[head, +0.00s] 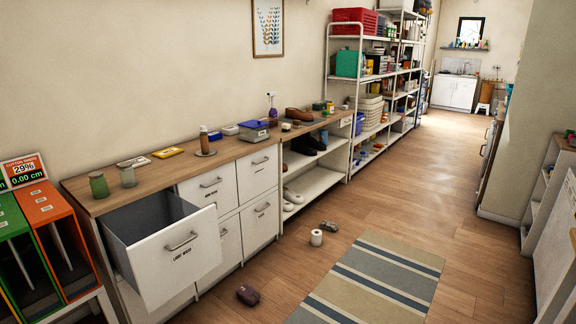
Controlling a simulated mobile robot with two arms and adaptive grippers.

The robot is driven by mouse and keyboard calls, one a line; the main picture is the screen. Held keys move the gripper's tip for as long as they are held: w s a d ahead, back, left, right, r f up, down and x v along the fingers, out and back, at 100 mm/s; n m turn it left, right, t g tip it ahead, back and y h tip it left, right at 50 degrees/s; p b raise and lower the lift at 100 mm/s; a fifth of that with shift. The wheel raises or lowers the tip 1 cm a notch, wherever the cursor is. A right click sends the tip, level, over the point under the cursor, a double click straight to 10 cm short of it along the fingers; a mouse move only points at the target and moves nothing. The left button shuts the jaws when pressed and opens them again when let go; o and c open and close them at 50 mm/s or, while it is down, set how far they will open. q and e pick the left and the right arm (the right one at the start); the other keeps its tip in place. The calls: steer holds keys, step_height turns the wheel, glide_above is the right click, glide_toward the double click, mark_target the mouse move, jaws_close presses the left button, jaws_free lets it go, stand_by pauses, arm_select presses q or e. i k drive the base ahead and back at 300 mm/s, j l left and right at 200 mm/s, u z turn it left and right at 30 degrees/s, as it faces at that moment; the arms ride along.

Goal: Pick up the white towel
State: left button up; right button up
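I cannot make out a white towel for certain. A small white roll-like object (316,238) stands on the wooden floor beside the striped rug, and it looks more like a paper roll than a folded cloth. An open drawer (176,250) with a white front juts out of the near end of the cabinet. Its grey inside is only partly visible and looks empty there. Neither of my grippers is in the head view.
The wooden counter (228,150) carries jars, a blue-lidded box (254,131) and other small items. A dark brown object (248,295) and a grey object (329,226) lie on the floor. A striped rug (378,275) lies ahead. The aisle toward the sink is clear.

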mark_target(329, 226)
steer(key=i+l+z, duration=0.1)
steer(key=i+z, duration=0.15)
steer(key=i, duration=0.75)
steer(key=i+j+z, duration=0.1)
steer(key=i+z, duration=0.15)
steer(key=i, duration=0.75)
steer(key=i+l+z, duration=0.1)
steer(key=i, duration=1.75)
